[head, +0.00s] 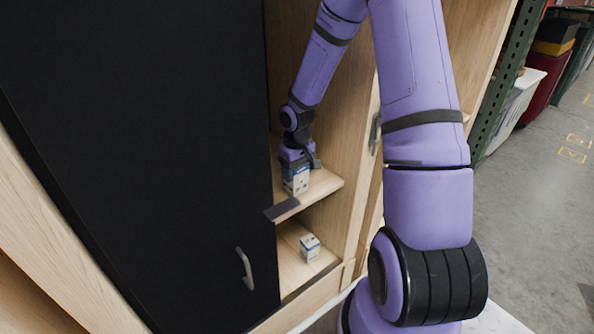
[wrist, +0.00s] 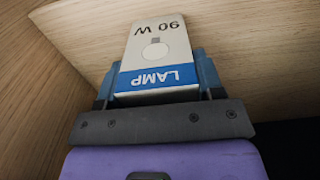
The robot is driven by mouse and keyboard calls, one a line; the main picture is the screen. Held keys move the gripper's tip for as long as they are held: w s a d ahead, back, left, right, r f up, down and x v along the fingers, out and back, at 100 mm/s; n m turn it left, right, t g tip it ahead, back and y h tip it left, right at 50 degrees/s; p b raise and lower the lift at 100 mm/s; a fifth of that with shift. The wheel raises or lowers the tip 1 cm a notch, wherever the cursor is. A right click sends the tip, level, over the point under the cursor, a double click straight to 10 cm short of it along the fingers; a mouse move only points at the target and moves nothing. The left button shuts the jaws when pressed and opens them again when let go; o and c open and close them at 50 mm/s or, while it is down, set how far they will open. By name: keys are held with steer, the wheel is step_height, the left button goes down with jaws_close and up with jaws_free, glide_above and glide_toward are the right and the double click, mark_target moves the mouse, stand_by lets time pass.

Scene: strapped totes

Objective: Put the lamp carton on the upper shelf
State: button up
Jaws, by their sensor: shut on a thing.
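The lamp carton (wrist: 160,45), white with a blue band reading LAMP and the mark 90 W, is between the two fingers of my gripper (wrist: 157,78). In the head view my gripper (head: 297,163) reaches down into the open cabinet and the carton (head: 296,182) shows below it, at the upper shelf (head: 325,184). The carton looks upright. I cannot tell whether its base touches the shelf board. My gripper is shut on the carton and hides its top in the head view.
A second small white and blue carton (head: 310,247) stands on the lower shelf (head: 291,268). A black door (head: 150,150) with a grey handle (head: 245,268) fills the left. The wooden side wall (head: 352,190) is close at the right. Open floor lies far right.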

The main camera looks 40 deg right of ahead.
steer(key=shift+f, duration=0.15)
steer(key=o, duration=0.9)
steer(key=shift+o, duration=0.2)
step_height(320, 180, up, 12)
steer(key=shift+r, duration=0.2)
